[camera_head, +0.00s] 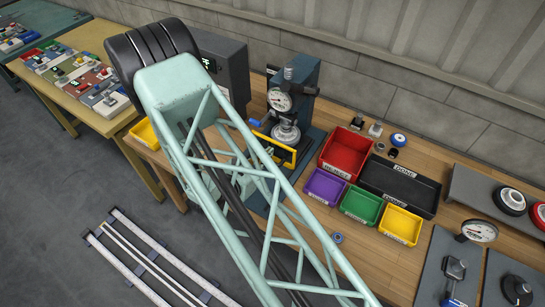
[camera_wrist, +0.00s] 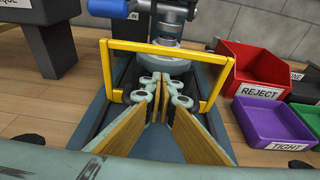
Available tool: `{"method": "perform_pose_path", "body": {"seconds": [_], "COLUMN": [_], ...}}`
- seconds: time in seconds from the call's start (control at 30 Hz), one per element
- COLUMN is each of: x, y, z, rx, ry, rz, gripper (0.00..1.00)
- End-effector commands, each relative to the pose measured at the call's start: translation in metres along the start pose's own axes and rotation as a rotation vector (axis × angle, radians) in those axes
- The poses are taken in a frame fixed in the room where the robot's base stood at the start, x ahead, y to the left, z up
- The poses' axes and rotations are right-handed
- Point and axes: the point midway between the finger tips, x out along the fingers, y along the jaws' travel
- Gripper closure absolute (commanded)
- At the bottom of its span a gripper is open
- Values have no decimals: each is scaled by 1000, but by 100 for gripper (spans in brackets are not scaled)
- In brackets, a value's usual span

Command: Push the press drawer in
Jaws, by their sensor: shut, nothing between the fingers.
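The press (camera_head: 290,95) stands on the wooden bench, a dark blue column with a round dial gauge. At its foot is the press drawer, with a yellow bar handle (camera_head: 272,146) at its front. In the wrist view the yellow handle (camera_wrist: 150,47) spans across in front of the round press plate (camera_wrist: 160,62). My gripper (camera_wrist: 163,80) is shut and empty, its fingertips low and just inside the frame of the handle. I cannot tell whether they touch the drawer. In the head view my pale green arm hides the gripper and part of the drawer.
Right of the press are a red REJECT bin (camera_head: 345,153), a purple bin (camera_head: 325,187), a green bin (camera_head: 362,206), a yellow bin (camera_head: 400,224) and a black DONE tray (camera_head: 400,183). A dark box (camera_head: 222,62) stands left of the press. A grey wall is behind.

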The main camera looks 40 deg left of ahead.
Motion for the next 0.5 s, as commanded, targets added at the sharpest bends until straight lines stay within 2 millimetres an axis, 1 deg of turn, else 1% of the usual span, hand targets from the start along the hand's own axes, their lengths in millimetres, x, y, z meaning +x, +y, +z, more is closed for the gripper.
{"method": "perform_pose_path", "body": {"seconds": [0.3, 0.5], "x": [2, 0], "y": [2, 2], "z": [4, 6], "rx": [5, 7], "ry": [-6, -7], "rz": [2, 2], "gripper": [100, 100]}}
